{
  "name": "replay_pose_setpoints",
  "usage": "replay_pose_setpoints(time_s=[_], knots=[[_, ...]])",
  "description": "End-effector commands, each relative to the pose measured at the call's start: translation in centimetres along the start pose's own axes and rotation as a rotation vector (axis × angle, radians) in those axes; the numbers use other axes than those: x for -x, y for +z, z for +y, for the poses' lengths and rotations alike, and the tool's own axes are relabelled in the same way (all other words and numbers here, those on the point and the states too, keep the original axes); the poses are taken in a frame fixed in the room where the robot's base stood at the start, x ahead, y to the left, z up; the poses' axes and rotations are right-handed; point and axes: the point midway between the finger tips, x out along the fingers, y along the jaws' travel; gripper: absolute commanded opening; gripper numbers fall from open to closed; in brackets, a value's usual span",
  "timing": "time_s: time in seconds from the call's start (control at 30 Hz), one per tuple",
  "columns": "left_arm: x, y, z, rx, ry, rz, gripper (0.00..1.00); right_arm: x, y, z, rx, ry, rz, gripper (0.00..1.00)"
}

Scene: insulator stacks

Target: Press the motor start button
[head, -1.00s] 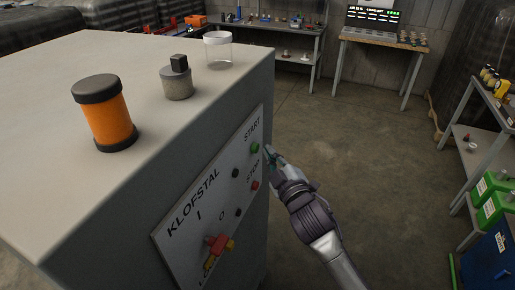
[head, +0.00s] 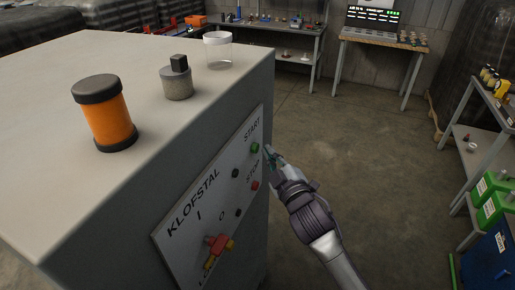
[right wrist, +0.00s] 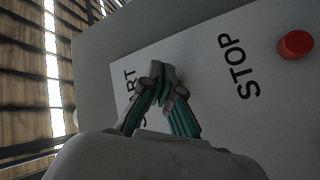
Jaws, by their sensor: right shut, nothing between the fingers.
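The green START button (head: 255,148) sits on the white control panel (head: 185,232) on the side of the grey cabinet. The red STOP button (head: 255,185) is below it, and it also shows in the right wrist view (right wrist: 295,45). My right gripper (head: 268,151) is shut and empty, its tips just right of the green button in the head view. In the right wrist view its closed fingertips (right wrist: 160,70) cover part of the START lettering, and the green button is hidden. I cannot tell whether they touch the panel. My left gripper is not in view.
A red and yellow rotary switch (head: 218,245) is lower on the panel. An orange cylinder (head: 107,115), a grey weight (head: 177,84) and a clear jar (head: 219,52) stand on the cabinet top (head: 60,150). Open floor (head: 370,140) lies right of the cabinet.

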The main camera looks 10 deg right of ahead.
Motion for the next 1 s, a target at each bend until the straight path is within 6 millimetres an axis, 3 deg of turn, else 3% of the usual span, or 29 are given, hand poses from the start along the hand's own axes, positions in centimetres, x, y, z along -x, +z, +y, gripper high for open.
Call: replay_pose_setpoints(time_s=[1.0], knots=[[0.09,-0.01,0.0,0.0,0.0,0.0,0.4,-0.88,-0.68,-0.6,0.0,0.0,0.001,0.0]])
